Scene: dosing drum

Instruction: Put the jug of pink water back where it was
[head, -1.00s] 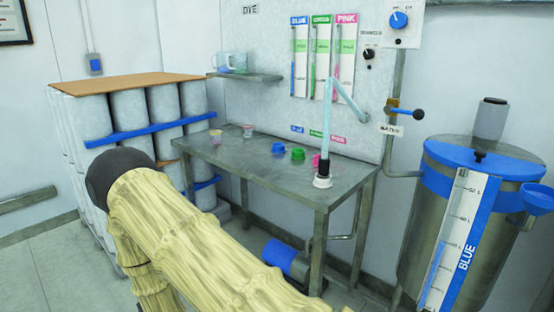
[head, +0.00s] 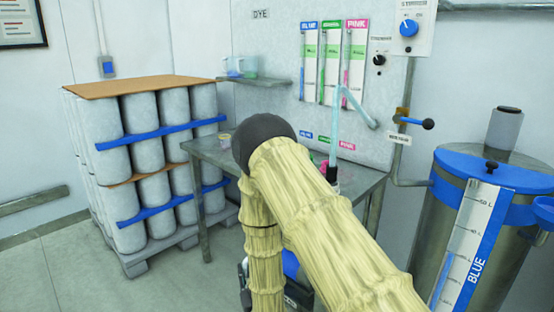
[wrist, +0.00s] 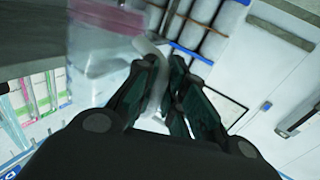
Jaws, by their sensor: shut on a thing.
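In the wrist view my gripper (wrist: 168,95) is shut on the pale curved handle of a clear jug (wrist: 100,62). Pink shows in the jug near the top left of that view; the picture is tilted and partly blurred. The shelf's right part looks bare.
My arm covers much of the steel table (head: 205,150). A clear vertical pipe (head: 335,135) rises behind it. A pallet of grey drums (head: 150,170) stands left, and a steel drum with a blue lid (head: 480,175) stands right. The floor at front left is clear.

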